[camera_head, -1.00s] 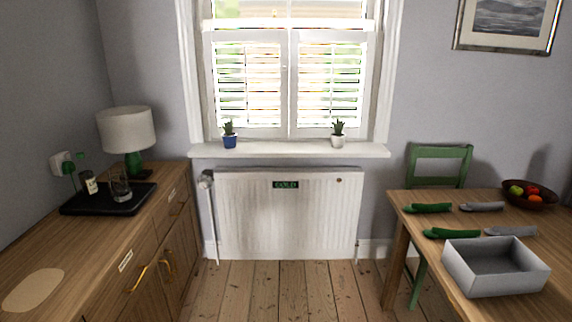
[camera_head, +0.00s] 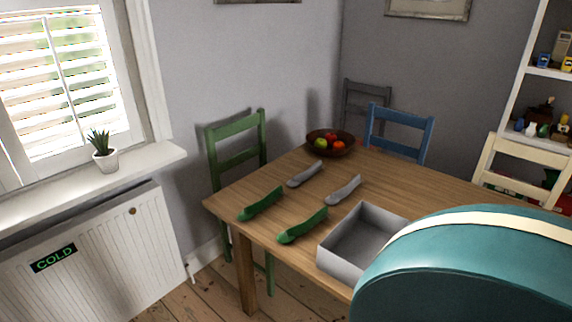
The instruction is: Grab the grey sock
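Two grey socks lie on the wooden table (camera_head: 262,228). One grey sock (camera_head: 306,174) is farther back, near the fruit bowl. The other grey sock (camera_head: 343,190) lies to its right and a little nearer. Two green socks lie nearer the left edge: one green sock (camera_head: 261,203) at the left and one green sock (camera_head: 302,225) nearer the box. An open grey box (camera_head: 340,264) stands to the right of the socks, and it looks empty. Neither of my grippers is in view.
A dark bowl (camera_head: 342,149) of fruit sits at the table's back. A green chair (camera_head: 236,152), a blue chair (camera_head: 398,133) and a cream chair (camera_head: 525,160) stand around the table. A large teal rounded object (camera_head: 460,270) with a cream band blocks the lower right. A radiator (camera_head: 90,262) is at left.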

